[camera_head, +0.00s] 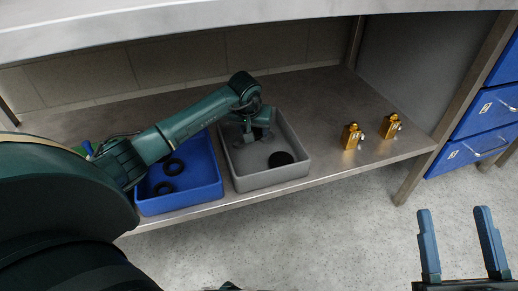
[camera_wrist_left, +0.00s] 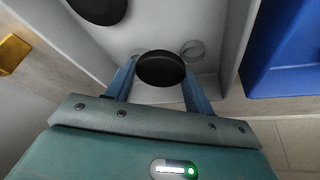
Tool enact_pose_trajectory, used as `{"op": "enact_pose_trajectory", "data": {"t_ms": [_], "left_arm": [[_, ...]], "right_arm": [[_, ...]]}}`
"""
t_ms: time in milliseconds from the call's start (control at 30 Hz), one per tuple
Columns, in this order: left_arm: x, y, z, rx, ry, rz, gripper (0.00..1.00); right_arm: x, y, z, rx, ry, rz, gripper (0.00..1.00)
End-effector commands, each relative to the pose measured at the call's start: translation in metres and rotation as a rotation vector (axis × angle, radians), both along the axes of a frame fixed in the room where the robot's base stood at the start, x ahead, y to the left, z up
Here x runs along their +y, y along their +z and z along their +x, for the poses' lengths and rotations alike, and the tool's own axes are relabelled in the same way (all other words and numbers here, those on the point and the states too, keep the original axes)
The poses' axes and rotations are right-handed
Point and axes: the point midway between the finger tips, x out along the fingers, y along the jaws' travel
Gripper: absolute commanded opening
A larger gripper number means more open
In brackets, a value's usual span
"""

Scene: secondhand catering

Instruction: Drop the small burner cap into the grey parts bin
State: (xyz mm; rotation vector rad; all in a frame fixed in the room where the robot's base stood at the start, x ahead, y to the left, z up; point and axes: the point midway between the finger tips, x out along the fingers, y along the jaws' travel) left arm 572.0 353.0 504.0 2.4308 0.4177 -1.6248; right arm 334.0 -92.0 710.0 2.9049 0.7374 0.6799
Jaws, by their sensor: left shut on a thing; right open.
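My left gripper (camera_head: 257,136) reaches over the grey parts bin (camera_head: 272,179) on the shelf. In the left wrist view the left gripper (camera_wrist_left: 160,84) is shut on a small round black burner cap (camera_wrist_left: 161,67), held between its two blue fingers with the grey bin (camera_wrist_left: 150,28) beneath. I cannot clearly make out the held cap in the head view. Another black disc (camera_head: 280,159) lies in the bin, and it also shows in the left wrist view (camera_wrist_left: 98,6). My right gripper (camera_head: 461,244) is open and empty at the lower right, over the floor.
A blue bin (camera_head: 186,205) with several black rings (camera_head: 164,187) stands left of the grey bin. Two brass fittings (camera_head: 351,137) (camera_head: 391,126) stand on the shelf to the right. A steel worktop (camera_head: 250,24) overhangs the shelf. Blue drawers (camera_head: 487,112) stand at the right.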

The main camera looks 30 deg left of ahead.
Motion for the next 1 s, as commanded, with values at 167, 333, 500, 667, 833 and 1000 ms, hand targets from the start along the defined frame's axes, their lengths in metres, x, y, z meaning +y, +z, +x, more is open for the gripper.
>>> {"op": "enact_pose_trajectory", "data": {"t_ms": [167, 333, 500, 667, 833, 1000], "left_arm": [[0.0, 0.001, 0.0, -0.001, 0.001, 0.0, 0.63], [0.0, 0.001, 0.0, -0.001, 0.001, 0.0, 0.77], [0.0, 0.0, 0.0, -0.001, 0.001, 0.0, 0.78], [0.0, 0.005, -0.001, -0.001, 0.0, 0.001, 0.78], [-0.002, 0.032, -0.01, -0.002, 0.0, 0.003, 0.78], [-0.007, 0.069, -0.024, -0.003, -0.001, 0.003, 0.78]], "right_arm": [[0.0, 0.0, 0.0, 0.0, 0.0, 0.0, 0.54], [0.0, 0.0, 0.0, 0.0, 0.0, 0.0, 0.54], [0.0, 0.0, 0.0, 0.001, 0.0, 0.0, 0.54], [0.0, 0.002, 0.0, 0.003, 0.0, -0.001, 0.54], [0.002, -0.014, -0.006, 0.133, -0.002, 0.01, 0.54], [0.003, -0.026, -0.011, 0.235, -0.013, 0.006, 0.54]]}}
